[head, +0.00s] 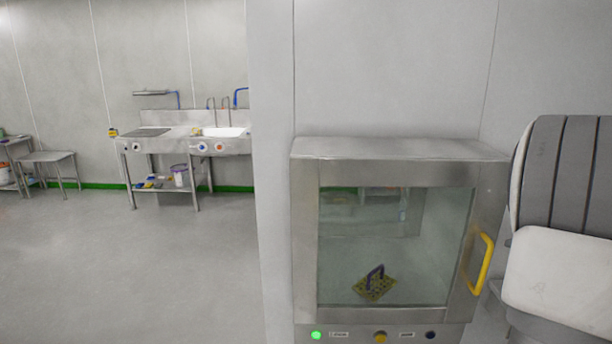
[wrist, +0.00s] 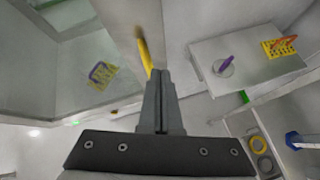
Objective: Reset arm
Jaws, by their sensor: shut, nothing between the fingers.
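My gripper (wrist: 160,75) shows in the wrist view with its two fingers together and nothing between them. The yellow door handle (wrist: 145,57) of the hatch is just beyond the fingertips; I cannot tell whether they touch. In the head view my gripper is not visible. There the steel hatch (head: 400,149) has a glass door that looks closed, with its yellow handle (head: 484,264) on the right side. A yellow perforated carrier with a purple handle (head: 375,284) sits inside behind the glass. It also shows in the wrist view (wrist: 101,74).
In the wrist view a pale bench (wrist: 235,55) holds a purple-handled item (wrist: 224,65) and a yellow rack with an orange handle (wrist: 281,46). In the head view a steel sink unit (head: 185,146) stands along the far wall. The floor (head: 130,260) at left is clear.

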